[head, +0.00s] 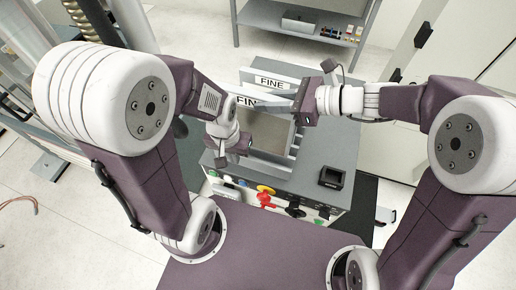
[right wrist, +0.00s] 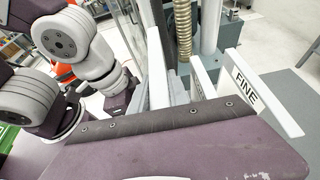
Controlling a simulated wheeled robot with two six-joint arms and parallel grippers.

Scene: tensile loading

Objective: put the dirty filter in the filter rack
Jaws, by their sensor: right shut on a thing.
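My right gripper (head: 290,103) is shut over the machine's top; its purple jaw fills the bottom of the right wrist view (right wrist: 190,125). A grey-beige panel (head: 268,132), which looks like the dirty filter, shows just below and left of it. The contact between them is hidden. The filter rack has white upright walls and labelled plates; one "FINE" plate (head: 271,82) stands at the back, and a label also shows in the right wrist view (right wrist: 245,90). A nearer label is partly covered by my right gripper. My left gripper (head: 230,152) is left of the panel; its opening is unclear.
The grey machine (head: 330,150) carries a small black box (head: 332,177) at its right and a red knob (head: 264,198) with other controls on its front. A grey bench (head: 270,18) stands behind. White cabinets (head: 385,150) are at the right.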

